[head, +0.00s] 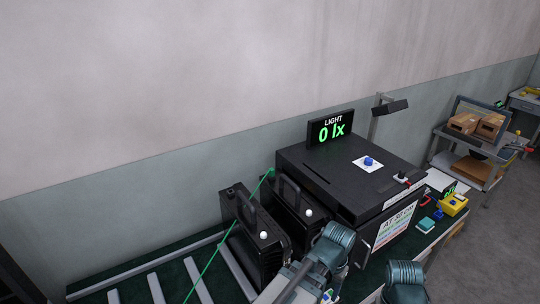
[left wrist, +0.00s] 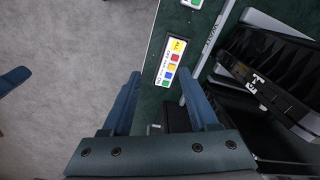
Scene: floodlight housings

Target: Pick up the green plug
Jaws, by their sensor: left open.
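Two black housings (head: 245,225) stand on the dark green bench beside the black box (head: 350,165), which carries a display reading 0 lx (head: 331,131). A yellow device (head: 453,204) and small items lie at right. A cart (head: 475,150) with cartons stands farther back.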

